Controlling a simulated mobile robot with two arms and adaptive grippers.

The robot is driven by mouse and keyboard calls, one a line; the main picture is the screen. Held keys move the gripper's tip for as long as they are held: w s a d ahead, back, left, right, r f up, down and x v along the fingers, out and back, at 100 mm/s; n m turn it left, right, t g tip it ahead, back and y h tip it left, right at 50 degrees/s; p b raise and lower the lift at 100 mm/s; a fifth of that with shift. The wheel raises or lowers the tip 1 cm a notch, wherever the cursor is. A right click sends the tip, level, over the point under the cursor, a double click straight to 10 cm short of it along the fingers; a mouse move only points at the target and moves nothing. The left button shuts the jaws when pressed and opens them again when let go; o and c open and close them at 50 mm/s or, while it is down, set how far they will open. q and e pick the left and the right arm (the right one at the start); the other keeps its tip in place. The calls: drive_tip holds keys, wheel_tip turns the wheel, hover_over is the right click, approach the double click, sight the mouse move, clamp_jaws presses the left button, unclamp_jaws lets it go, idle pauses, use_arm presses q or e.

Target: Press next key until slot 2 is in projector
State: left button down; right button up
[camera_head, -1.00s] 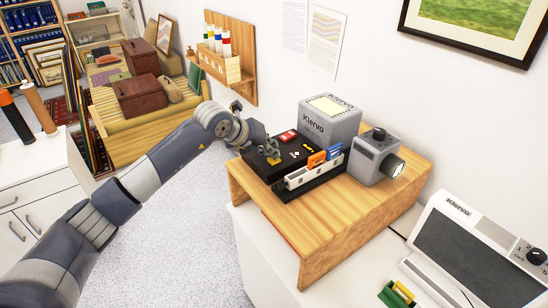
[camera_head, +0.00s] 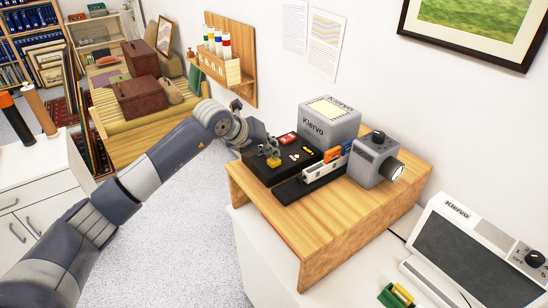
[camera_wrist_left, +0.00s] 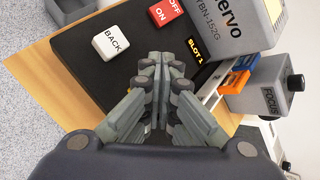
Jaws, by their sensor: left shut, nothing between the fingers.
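The projector (camera_head: 330,122) is a grey box with a lens unit (camera_head: 376,158), standing on a wooden stand. Its black control panel (camera_wrist_left: 90,45) carries a white BACK key (camera_wrist_left: 110,42), a red ON/OFF key (camera_wrist_left: 166,11) and a small display (camera_wrist_left: 196,49) that reads SLOT 1. The white slide tray (camera_head: 326,168) with orange and blue slides sits along the panel's front side. My left gripper (camera_head: 273,156) is shut and empty, low over the panel's left part. No next key can be made out; the fingers (camera_wrist_left: 161,62) cover part of the panel. My right gripper is out of view.
The wooden stand (camera_head: 345,222) sits on a white cabinet by the wall. A grey-screened Kiervo device (camera_head: 475,250) and a green item (camera_head: 396,296) lie to the right. A wooden wall rack (camera_head: 228,66) hangs behind my left arm.

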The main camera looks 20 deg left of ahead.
use_arm(q)
drive_tip(key=shift+r, duration=0.55)
drive_tip(key=shift+r+p, duration=1.5)
drive_tip(key=shift+r, duration=0.95)
